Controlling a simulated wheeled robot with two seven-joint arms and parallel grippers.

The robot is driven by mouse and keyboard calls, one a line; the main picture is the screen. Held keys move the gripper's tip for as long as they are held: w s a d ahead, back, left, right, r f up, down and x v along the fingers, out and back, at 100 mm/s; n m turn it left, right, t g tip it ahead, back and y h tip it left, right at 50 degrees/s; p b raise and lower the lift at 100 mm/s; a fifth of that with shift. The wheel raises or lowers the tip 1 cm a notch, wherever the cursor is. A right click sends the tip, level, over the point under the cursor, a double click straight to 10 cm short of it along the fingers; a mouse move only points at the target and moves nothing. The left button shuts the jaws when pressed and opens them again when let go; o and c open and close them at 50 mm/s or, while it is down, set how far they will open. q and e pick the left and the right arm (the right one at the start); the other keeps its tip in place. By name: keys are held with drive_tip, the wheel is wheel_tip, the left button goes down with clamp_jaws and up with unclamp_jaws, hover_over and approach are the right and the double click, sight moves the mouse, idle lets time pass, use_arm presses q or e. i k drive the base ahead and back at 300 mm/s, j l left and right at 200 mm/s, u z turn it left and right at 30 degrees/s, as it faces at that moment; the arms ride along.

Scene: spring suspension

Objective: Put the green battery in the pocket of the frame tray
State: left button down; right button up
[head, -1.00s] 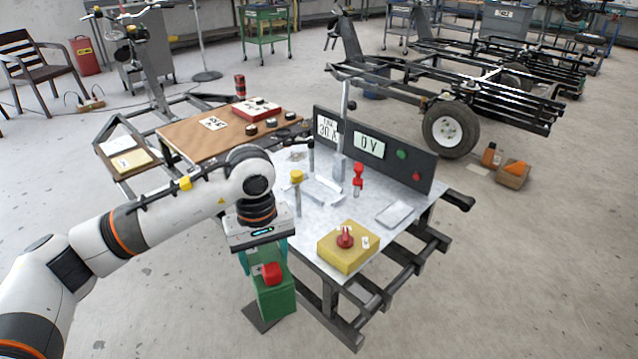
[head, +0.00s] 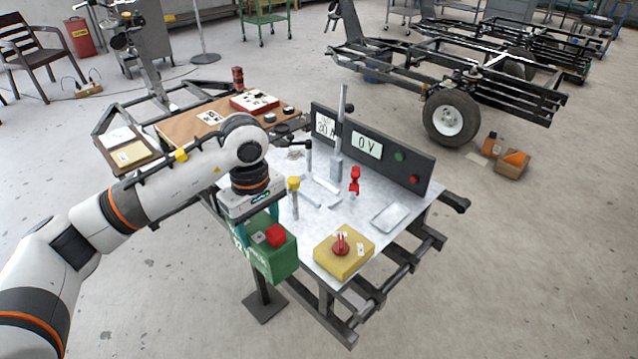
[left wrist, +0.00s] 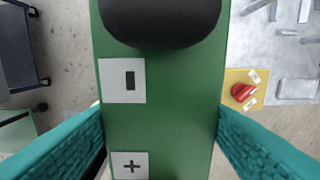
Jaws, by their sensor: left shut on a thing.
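The green battery (head: 270,262) has a red cap and a grey terminal patch on top. It hangs in the air above a dark stand, at the near left edge of the metal tray (head: 312,222). My left gripper (head: 264,232) has teal fingers, shut on the battery from both sides. The left wrist view shows the battery's green top (left wrist: 190,110) with minus and plus labels between the fingers. Light brackets (head: 326,188) stand on the tray, and a pale rectangular outline (head: 390,217) lies at its right. I cannot tell which is the pocket. My right gripper is not in view.
A dark stand (head: 265,306) is on the floor below the battery. A yellow box with a red knob (head: 342,246), a yellow-topped post (head: 294,190), a red-handled part (head: 355,178) and an upright dark panel (head: 375,155) are on the tray.

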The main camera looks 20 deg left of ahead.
sight(316, 193)
drive_tip(key=i, duration=1.35)
